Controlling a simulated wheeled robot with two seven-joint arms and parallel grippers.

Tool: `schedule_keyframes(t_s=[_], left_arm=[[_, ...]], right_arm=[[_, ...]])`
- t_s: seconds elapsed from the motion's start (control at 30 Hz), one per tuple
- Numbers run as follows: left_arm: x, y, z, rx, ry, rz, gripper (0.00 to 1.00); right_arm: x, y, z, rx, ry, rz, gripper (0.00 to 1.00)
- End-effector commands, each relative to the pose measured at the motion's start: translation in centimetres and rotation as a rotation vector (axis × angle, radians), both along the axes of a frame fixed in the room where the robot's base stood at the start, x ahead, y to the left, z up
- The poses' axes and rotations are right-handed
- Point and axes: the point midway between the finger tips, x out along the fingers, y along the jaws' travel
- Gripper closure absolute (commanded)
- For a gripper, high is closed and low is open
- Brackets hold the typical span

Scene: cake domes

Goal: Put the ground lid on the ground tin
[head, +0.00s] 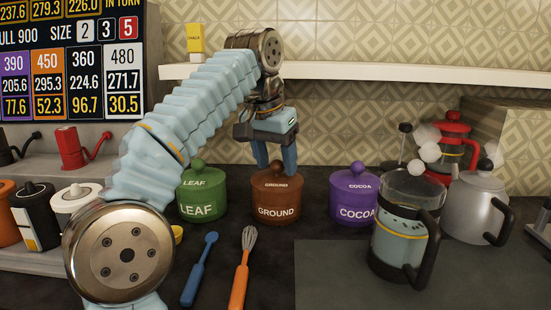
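The brown ground tin (276,212) stands upright on the dark counter in the middle of the head view. The brown ground lid (275,185), with a round knob on top, sits level over its mouth; I see no clear gap between them. My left gripper (277,166) reaches down from above, its two blue fingers on either side of the knob. I cannot tell whether the fingers touch the knob or stand slightly apart from it. My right gripper is out of view.
A green leaf tin (201,198) and a purple cocoa tin (353,202) flank the ground tin, both lidded. A glass press (404,236) and a grey kettle (477,208) stand right. A blue spoon (196,276) and a whisk (242,265) lie in front. A white shelf (400,83) runs behind.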

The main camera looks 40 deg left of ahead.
Motion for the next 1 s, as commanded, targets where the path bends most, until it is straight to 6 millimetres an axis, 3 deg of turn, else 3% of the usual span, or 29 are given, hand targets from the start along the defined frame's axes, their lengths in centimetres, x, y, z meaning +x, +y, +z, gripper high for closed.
schedule_keyframes(t_s=[0.27,0.67,1.0], left_arm=[[-0.1,0.0,0.6,0.000,0.000,0.000,0.41],[-1.3,-0.1,4.8,0.000,0.000,-0.001,0.41],[-1.5,-0.1,4.8,0.000,0.000,0.000,0.41]], right_arm=[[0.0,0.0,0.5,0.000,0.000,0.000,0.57],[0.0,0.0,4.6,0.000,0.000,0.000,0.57],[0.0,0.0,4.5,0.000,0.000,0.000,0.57]])
